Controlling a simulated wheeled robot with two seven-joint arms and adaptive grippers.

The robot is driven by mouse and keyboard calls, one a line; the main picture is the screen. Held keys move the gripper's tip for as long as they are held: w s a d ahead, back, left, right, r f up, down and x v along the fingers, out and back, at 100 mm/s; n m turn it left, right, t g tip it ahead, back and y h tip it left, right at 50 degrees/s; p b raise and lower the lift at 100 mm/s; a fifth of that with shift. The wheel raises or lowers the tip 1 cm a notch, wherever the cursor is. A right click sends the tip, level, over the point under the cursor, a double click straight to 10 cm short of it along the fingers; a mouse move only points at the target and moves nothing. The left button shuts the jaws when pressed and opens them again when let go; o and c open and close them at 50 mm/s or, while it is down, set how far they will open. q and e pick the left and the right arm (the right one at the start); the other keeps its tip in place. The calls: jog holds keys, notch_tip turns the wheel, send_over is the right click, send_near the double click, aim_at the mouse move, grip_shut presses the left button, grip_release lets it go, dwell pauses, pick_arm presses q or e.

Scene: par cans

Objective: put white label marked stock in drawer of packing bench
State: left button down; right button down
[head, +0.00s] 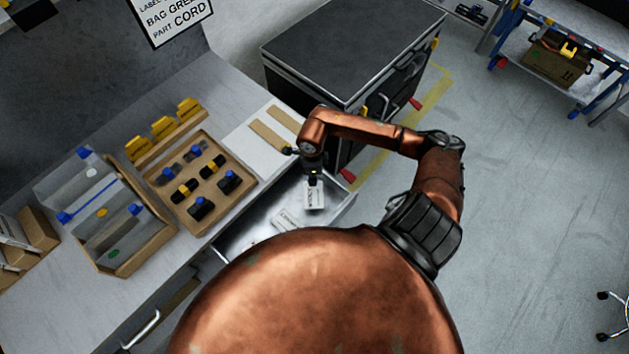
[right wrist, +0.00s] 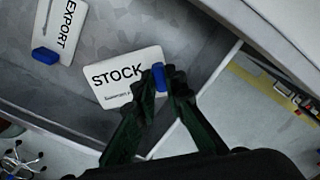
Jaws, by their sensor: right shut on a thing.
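My right gripper (head: 313,177) is shut on the white stock label (head: 313,198), a flat card with dark print. In the right wrist view my gripper's fingertips (right wrist: 168,88) close on the blue tab at the edge of the stock label (right wrist: 122,78), and STOCK is readable. The label is over the open metal drawer (head: 250,225) of the packing bench (head: 70,320). I cannot tell whether it touches the drawer floor. My left gripper is not in view.
A second white label marked EXPORT (right wrist: 66,28), with a blue tab, lies in the drawer. A wooden tray (head: 232,188) with several blue and yellow parts sits on the bench left of the drawer. A black case (head: 345,45) stands behind, beside open floor.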

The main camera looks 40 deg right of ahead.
jog(key=shift+d+f, duration=0.3)
jog(key=shift+f, duration=0.1)
jog(key=shift+w+d+f, duration=0.1)
jog(key=shift+d+f, duration=0.05)
jog(key=shift+f, duration=0.8)
jog(key=shift+w+d+f, duration=0.1)
jog(key=shift+d+f, duration=0.05)
jog(key=shift+f, duration=0.75)
jog(key=shift+f, duration=0.2)
jog(key=c, duration=2)
grip_release()
jog(key=shift+s, duration=0.1)
jog(key=shift+r, duration=0.1)
jog(key=shift+r, duration=6.1)
